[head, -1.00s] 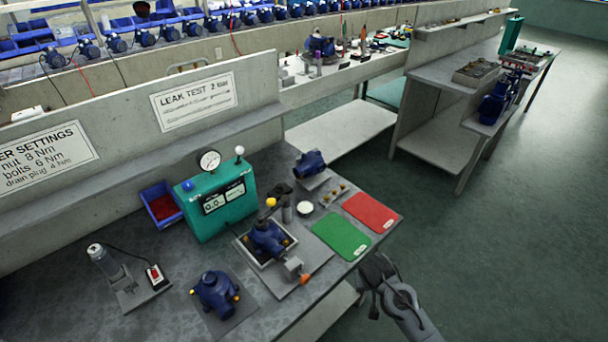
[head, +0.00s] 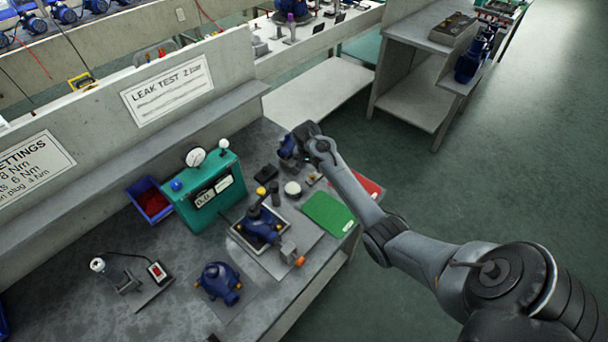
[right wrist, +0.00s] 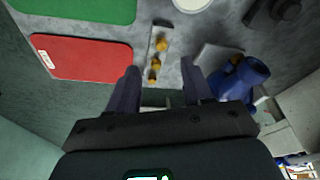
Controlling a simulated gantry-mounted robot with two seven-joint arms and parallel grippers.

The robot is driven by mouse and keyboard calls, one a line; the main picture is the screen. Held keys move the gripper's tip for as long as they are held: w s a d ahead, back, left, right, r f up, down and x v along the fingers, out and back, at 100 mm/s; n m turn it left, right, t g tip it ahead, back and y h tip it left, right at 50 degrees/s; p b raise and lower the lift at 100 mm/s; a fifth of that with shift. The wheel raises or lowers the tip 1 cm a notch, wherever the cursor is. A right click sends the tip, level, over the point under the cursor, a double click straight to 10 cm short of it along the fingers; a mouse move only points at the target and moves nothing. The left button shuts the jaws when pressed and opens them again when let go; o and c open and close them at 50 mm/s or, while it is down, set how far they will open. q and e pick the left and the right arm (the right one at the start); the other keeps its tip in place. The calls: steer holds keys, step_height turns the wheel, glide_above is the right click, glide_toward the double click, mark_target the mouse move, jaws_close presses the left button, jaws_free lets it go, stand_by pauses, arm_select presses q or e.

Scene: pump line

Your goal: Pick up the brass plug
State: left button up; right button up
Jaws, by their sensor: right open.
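Small brass plugs sit in a row on a narrow light strip on the bench. In the right wrist view one brass plug (right wrist: 161,44) is farthest from me and others are nearer along the strip (right wrist: 163,28). My right gripper (right wrist: 160,74) is open, with its two dark fingers on either side of the near end of the row. I cannot tell its height above the strip. In the head view my right gripper (head: 300,140) is over the back right of the bench, its fingers mostly hidden. The left gripper does not show.
A blue pump part (right wrist: 238,82) is close beside the right finger. A red mat (right wrist: 82,58) lies to the left, a green mat (head: 328,214) beside it. A white round dish (head: 292,188), a pump in a fixture (head: 262,228) and a teal gauge box (head: 208,192) stand nearby.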

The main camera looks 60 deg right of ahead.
mark_target(312, 177)
steer(key=x, duration=0.3)
steer(key=shift+s+a+f+b, duration=0.1)
steer(key=shift+s+b, duration=0.1)
steer(key=shift+b, duration=0.1)
steer(key=shift+w+b+x, duration=0.15)
steer(key=shift+b+x, duration=0.4)
steer(key=shift+x, duration=0.8)
steer(key=shift+w+b+x, duration=0.1)
steer(key=shift+b+x, duration=0.4)
steer(key=shift+x, duration=0.85)
jaws_close()
